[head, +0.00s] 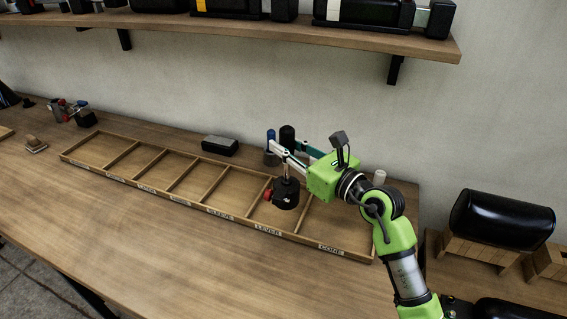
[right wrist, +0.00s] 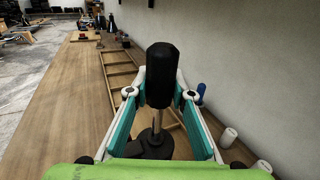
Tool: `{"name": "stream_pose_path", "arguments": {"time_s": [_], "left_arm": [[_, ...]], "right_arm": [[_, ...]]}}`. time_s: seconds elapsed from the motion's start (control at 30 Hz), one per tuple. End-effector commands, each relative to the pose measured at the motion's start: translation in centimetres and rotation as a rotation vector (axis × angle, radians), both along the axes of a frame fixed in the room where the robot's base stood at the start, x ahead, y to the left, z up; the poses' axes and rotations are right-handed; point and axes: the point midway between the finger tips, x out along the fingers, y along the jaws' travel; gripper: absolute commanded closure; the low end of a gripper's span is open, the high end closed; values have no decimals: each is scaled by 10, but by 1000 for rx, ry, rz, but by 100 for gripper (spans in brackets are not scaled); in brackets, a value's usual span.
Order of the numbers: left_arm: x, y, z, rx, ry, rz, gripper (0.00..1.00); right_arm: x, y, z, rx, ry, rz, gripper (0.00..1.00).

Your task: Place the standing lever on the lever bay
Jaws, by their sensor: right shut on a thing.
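The standing lever has a black grip (head: 288,136), a thin metal stem and a round black base (head: 286,194) with a red knob. My right gripper (head: 288,153) is shut on the lever, its fingers on either side below the top of the grip. In the right wrist view the black grip (right wrist: 161,72) stands between the fingertips, with the base below. The lever is upright, its base over the back part of the lever bay (head: 272,219), marked LEVER. I cannot tell whether the base touches the bay floor. My left gripper is out of view.
The long wooden tray (head: 130,182) has several low-walled bays, the others looking empty. A dark box (head: 220,146) and a blue-topped item (head: 271,139) stand behind it. A shelf (head: 250,36) hangs above. The front of the table is clear.

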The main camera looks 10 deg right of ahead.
Motion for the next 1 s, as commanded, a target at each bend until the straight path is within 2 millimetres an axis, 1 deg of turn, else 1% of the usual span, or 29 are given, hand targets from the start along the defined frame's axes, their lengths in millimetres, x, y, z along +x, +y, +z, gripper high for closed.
{"name": "stream_pose_path", "arguments": {"time_s": [0.03, 0.1, 0.2, 0.3, 0.43, 0.5, 0.6, 0.7, 0.8, 1.0], "left_arm": [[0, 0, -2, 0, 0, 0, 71], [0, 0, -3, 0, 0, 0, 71], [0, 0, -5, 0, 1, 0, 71], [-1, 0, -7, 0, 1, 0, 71], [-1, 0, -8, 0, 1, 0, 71], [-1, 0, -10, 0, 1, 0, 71], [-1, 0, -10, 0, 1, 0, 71], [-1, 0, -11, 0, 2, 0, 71], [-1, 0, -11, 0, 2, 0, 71], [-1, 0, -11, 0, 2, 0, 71]], "right_arm": [[8, -1, -10, 3, 1, 0, 100], [18, -2, -22, 1, 0, -1, 100], [30, -4, -36, 3, -3, -1, 100], [37, -5, -45, 3, -4, 0, 100], [42, -5, -50, 3, -7, 0, 100], [47, -6, -57, 3, -4, -1, 100], [47, -6, -72, 4, -1, 0, 100], [47, -6, -82, 3, -3, -1, 100], [47, -6, -86, 2, -6, 0, 100], [46, -6, -85, 2, -6, 0, 100]]}}
